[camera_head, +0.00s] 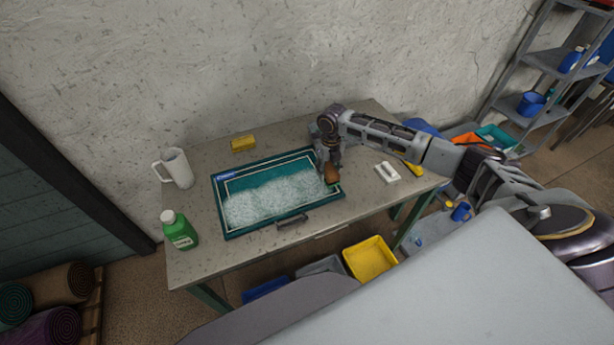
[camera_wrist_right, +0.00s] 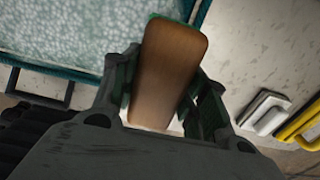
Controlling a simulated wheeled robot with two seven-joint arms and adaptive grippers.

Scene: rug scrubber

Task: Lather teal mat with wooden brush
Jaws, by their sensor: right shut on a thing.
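The teal mat (camera_head: 229,188) lies flat on the table with a light border and a wide band of white foam (camera_head: 270,197) across its middle. The mat and foam also show in the right wrist view (camera_wrist_right: 60,35). My right gripper (camera_head: 328,170) is shut on the wooden brush (camera_head: 332,175) at the mat's right edge. In the right wrist view the brush's brown wooden back (camera_wrist_right: 168,75) sits between the fingers, with a bit of green at its far end. The brush's bristles are hidden. My left gripper is not in view.
A white jug (camera_head: 175,168) and green bottle (camera_head: 178,230) stand on the table (camera_head: 200,262) left of the mat. A yellow sponge (camera_head: 243,143) lies behind it. A white-and-grey tool (camera_head: 387,172) lies to the right. Bins, including a yellow one (camera_head: 369,258), are below.

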